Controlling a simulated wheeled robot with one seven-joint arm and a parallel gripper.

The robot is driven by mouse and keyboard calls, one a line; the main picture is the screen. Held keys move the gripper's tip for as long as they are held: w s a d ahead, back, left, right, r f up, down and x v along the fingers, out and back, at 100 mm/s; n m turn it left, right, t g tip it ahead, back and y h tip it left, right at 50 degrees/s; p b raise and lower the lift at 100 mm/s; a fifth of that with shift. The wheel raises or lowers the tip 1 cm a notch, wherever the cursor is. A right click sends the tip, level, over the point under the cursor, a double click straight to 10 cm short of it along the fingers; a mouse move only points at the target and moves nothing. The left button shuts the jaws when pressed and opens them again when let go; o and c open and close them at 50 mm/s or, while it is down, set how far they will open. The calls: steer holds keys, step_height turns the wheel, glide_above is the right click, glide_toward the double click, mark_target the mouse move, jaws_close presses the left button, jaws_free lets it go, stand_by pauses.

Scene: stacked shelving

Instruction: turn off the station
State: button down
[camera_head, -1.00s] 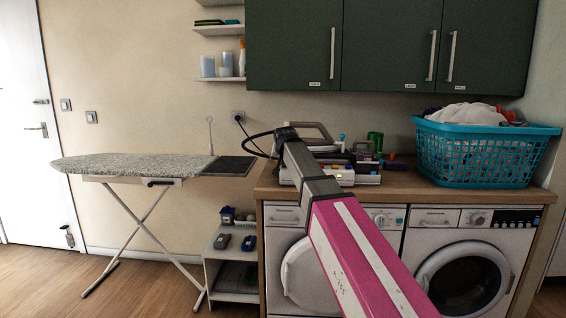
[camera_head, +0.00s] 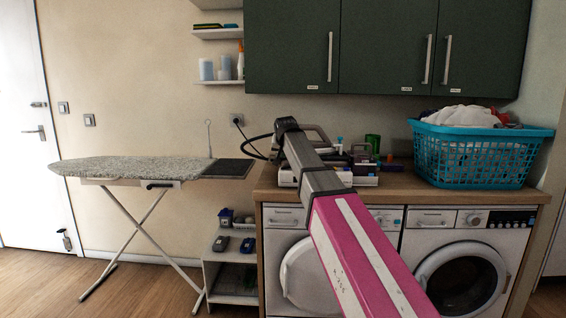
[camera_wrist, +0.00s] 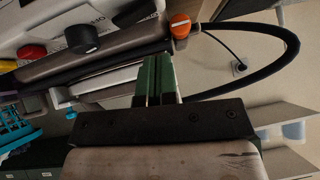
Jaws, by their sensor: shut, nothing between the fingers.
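The station (camera_head: 366,180), a pale and dark appliance, sits on the wooden counter, partly hidden behind my arm in the head view. In the wrist view its grey-white body (camera_wrist: 40,22) fills the upper left, tilted in the picture. It carries a black knob (camera_wrist: 82,38), a red button (camera_wrist: 32,51), a yellow button (camera_wrist: 7,66) and an orange knob (camera_wrist: 180,25). My gripper (camera_wrist: 157,62) is shut and empty, its green fingertips close to the station's edge, just below and left of the orange knob. I cannot tell whether they touch it. The head view hides my gripper behind the arm.
A black cable (camera_wrist: 284,35) loops right of my fingers towards a wall socket (camera_head: 237,120). A blue laundry basket (camera_head: 480,155) stands on the counter's right. A green cup (camera_head: 372,141) is behind the station. Dark cabinets (camera_head: 385,45) hang above; an ironing board (camera_head: 130,168) stands left.

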steer(key=a+v, duration=0.2)
steer(key=v, duration=0.7)
steer(key=shift+s+r, duration=0.3)
steer(key=shift+r, duration=0.05)
steer(key=shift+a, duration=0.1)
